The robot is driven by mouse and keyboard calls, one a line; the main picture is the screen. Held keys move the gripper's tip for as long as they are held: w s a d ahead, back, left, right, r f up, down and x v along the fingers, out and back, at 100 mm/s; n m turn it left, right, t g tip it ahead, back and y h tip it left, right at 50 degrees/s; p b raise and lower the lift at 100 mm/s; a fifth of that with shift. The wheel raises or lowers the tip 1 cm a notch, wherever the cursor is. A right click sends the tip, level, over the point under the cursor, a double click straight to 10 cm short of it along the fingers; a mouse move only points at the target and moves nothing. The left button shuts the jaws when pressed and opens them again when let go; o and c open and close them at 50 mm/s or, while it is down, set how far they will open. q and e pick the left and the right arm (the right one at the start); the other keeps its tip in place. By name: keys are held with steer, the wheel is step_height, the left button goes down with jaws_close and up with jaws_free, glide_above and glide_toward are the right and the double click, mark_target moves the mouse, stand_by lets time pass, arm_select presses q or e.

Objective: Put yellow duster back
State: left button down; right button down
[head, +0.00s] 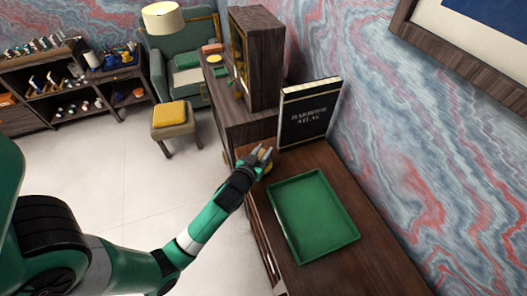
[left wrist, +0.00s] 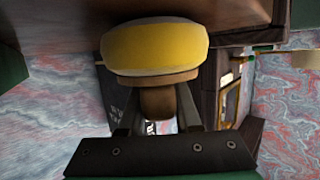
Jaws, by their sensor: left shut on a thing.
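The yellow duster (left wrist: 155,47) has a rounded yellow pad on a tan base with a brown handle. In the left wrist view my left gripper (left wrist: 155,115) is shut on that handle, with one dark finger on each side. In the head view my left gripper (head: 262,154) is at the left edge of the brown desk, beside the green tray's far left corner. The duster is mostly hidden there behind the fingers. I cannot tell whether it touches the desk. My right gripper is not in view.
An empty green tray (head: 312,217) lies on the brown desk (head: 375,262). A black book reading "Harbour Atlas" (head: 308,117) stands upright behind it. A dark wooden cabinet (head: 262,55) stands farther back. A stool with a yellow cushion (head: 169,114) is on the floor to the left.

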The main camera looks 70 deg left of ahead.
arm_select(q)
steer(key=c, duration=1.1)
jaws_free()
steer(key=shift+f, duration=0.2)
steer(key=o, duration=0.5)
steer(key=shift+r, duration=0.1)
steer(key=shift+r, duration=0.25)
steer(key=v, duration=1.2)
steer(key=shift+f, duration=0.15)
